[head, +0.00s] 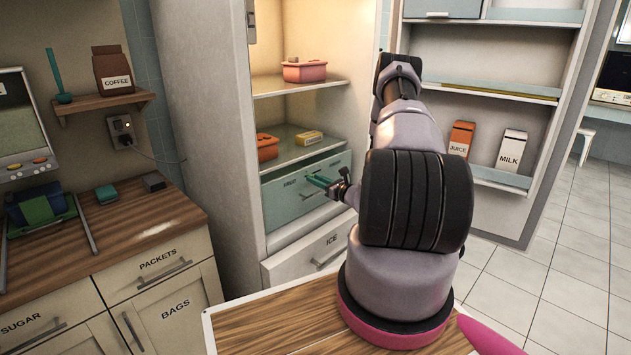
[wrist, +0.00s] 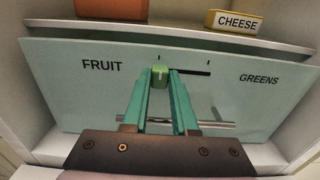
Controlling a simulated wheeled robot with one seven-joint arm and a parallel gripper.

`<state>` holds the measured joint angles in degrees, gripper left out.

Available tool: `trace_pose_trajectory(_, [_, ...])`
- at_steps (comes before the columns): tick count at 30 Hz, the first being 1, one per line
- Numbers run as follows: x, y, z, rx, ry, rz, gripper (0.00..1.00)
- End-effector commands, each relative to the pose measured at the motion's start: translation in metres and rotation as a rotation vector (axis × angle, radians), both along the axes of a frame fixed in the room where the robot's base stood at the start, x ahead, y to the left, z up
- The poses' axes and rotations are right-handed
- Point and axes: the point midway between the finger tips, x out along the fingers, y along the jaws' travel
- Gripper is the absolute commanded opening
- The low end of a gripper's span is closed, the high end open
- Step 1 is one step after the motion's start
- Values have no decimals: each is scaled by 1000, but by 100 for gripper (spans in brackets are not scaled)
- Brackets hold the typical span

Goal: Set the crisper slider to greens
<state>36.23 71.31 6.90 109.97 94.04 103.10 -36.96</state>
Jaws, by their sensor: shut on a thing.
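The crisper drawer (head: 283,205) is a pale green panel inside the open fridge. In the wrist view, the panel (wrist: 75,95) reads FRUIT on the left and GREENS on the right. The green slider knob (wrist: 160,80) sits below the left of two tick marks, on the FRUIT side. The dark slot (wrist: 194,72) shows to its right, toward GREENS. My gripper (wrist: 160,73) is shut on the knob, one teal finger on each side. In the head view my gripper (head: 320,182) reaches the drawer front, and the knob is too small to make out.
A bar handle (wrist: 205,124) crosses the drawer below the slot, partly behind my fingers. A cheese box (wrist: 232,21) stands on the shelf above. The ICE drawer (head: 305,257) is below. The open fridge door with juice (head: 461,138) and milk (head: 511,150) is at the right.

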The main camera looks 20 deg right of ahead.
Motion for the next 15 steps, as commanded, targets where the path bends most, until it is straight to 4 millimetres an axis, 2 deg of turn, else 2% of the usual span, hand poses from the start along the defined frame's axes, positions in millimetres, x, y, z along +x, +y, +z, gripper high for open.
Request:
trace_pose_trajectory(9, [21, -58, -1, -3, -1, -2, 0])
trace_pose_trajectory(15, [24, -68, 0, -1, 1, -2, 0])
